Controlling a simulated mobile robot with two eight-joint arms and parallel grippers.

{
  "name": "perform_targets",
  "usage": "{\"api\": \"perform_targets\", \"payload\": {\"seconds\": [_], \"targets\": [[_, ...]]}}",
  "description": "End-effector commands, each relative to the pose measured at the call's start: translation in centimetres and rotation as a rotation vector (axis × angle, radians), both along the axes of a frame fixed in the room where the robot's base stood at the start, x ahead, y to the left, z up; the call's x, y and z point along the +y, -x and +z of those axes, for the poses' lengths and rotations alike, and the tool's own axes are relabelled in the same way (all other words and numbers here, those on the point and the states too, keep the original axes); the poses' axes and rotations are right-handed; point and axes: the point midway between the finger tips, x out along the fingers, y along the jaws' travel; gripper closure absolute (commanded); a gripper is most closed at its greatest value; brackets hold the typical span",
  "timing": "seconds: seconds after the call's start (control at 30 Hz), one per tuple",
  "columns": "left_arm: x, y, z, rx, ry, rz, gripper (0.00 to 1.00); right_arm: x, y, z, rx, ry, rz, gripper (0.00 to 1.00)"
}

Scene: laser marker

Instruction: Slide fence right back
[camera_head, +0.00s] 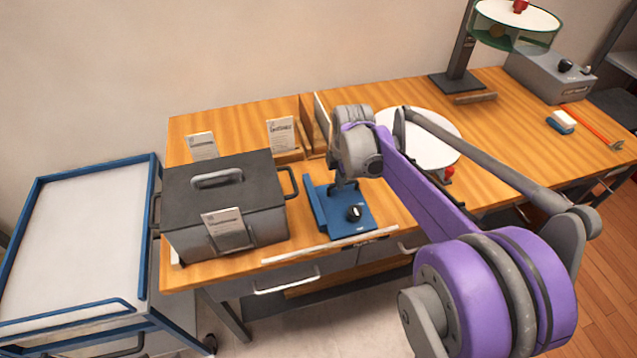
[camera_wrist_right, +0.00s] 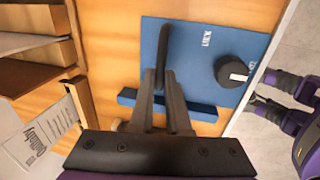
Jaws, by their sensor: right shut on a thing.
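A blue base plate (camera_head: 348,221) lies on the wooden table, with a black knob (camera_head: 354,212) at its front. A blue bar, which looks like the fence (camera_head: 317,207), runs along the plate's left side. In the right wrist view the fence (camera_wrist_right: 198,110) crosses behind my fingers, and the plate (camera_wrist_right: 190,65) bears a lock label and the knob (camera_wrist_right: 232,71). My right gripper (camera_head: 341,184) reaches down over the plate. In the wrist view its fingers (camera_wrist_right: 163,88) are shut on a dark upright handle (camera_wrist_right: 166,45). Whether the handle joins the fence is hidden. My left gripper is out of view.
A dark lidded box (camera_head: 225,200) stands left of the plate. Wooden boards (camera_head: 308,125) and cards (camera_head: 281,133) stand behind. A round white disc (camera_head: 425,135) lies to the right. A white strip (camera_head: 330,245) lies along the front edge. A blue-framed cart (camera_head: 85,230) is at the left.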

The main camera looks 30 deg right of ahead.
Motion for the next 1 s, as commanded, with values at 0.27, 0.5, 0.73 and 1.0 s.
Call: {"api": "perform_targets", "payload": {"seconds": [0.27,0.5,0.73,1.0], "targets": [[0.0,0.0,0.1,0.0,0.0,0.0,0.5,-3.2,0.7,0.0,-0.001,0.003,-0.002,1.0],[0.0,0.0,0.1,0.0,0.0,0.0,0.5,-3.2,0.7,0.1,-0.001,0.006,-0.001,1.0],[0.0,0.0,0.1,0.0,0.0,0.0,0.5,-3.1,0.7,0.0,-0.001,0.003,-0.001,0.55],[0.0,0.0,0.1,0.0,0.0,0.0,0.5,-3.0,0.8,0.3,-0.001,0.001,0.0,0.55]]}}
